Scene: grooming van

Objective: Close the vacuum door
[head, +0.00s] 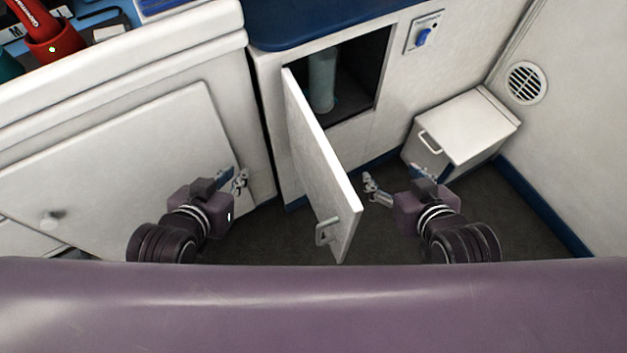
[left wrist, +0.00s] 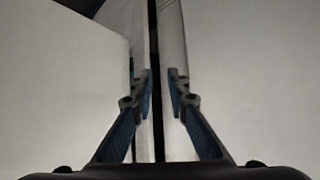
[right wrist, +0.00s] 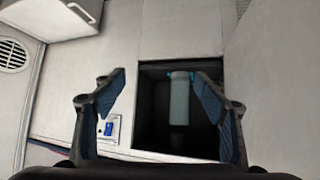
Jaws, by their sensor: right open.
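The white vacuum door (head: 318,165) stands wide open in the head view, swung out from the dark compartment (head: 357,82), with a latch handle (head: 327,232) near its free edge. A pale teal-capped cylinder (head: 322,80) stands inside; it also shows in the right wrist view (right wrist: 179,100). My right gripper (head: 371,186) is open and empty, just right of the door's free edge; I see no clear contact. In the right wrist view it faces the compartment. My left gripper (head: 241,182) is left of the door, by the left cabinet, with a narrow empty gap between its fingers.
A white lidded box (head: 465,128) with a handle stands at the right wall. A blue switch (head: 422,37) is right of the compartment. The left cabinet (head: 120,170) closes off the left side. Dark floor (head: 285,235) is clear around the door.

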